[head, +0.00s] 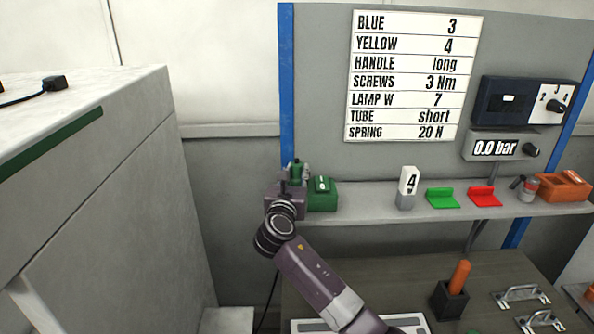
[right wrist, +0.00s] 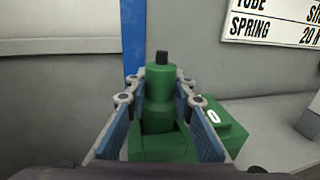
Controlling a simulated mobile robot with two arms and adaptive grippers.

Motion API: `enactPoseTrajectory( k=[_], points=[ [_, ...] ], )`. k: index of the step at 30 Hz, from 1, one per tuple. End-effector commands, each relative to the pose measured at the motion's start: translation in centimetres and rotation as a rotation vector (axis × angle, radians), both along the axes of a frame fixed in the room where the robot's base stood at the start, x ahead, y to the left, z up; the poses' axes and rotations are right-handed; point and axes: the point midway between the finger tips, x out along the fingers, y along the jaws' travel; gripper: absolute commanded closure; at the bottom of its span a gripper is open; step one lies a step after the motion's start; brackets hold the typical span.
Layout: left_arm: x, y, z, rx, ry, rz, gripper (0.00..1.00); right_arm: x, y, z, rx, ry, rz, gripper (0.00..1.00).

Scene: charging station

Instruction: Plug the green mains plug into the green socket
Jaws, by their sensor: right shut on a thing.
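My right gripper (head: 297,172) is at the left end of the grey shelf, at the green socket (head: 323,196). In the right wrist view its two fingers (right wrist: 158,100) are shut on the green mains plug (right wrist: 158,88), one on each side. The plug has a dark tip at its top and looks upright. The green socket (right wrist: 222,122) shows below and to the right of the plug, with a white-marked switch. The plug's lower end meets the green housing in the picture; I cannot tell how deep it sits. My left gripper is not in view.
The grey shelf (head: 372,202) also carries a block marked 4 (head: 407,188), a green holder (head: 442,198), a red holder (head: 484,196) and an orange box (head: 564,187). A blue post (head: 287,80) stands behind the gripper. A tall cabinet (head: 120,190) is at left.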

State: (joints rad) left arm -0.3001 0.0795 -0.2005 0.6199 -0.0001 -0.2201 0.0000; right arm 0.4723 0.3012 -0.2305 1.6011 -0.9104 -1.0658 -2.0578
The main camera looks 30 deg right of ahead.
Motion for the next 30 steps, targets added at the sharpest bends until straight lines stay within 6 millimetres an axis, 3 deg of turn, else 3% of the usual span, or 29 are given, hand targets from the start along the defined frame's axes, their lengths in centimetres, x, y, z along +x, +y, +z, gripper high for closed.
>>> enactPoseTrajectory(
  k=[11,12,18,30],
  points=[
    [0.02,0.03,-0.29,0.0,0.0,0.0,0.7,0.0,0.01,-1.0,0.0,0.0,0.001,1.0],
    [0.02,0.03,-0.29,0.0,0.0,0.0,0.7,0.0,0.01,-1.02,0.0,0.0,0.001,0.77],
    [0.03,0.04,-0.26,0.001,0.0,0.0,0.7,0.0,0.0,-0.97,0.0,0.0,0.0,0.58],
    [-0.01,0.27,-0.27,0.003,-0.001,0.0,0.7,-0.76,0.83,-1.08,0.001,0.001,0.002,0.58]
  ],
)
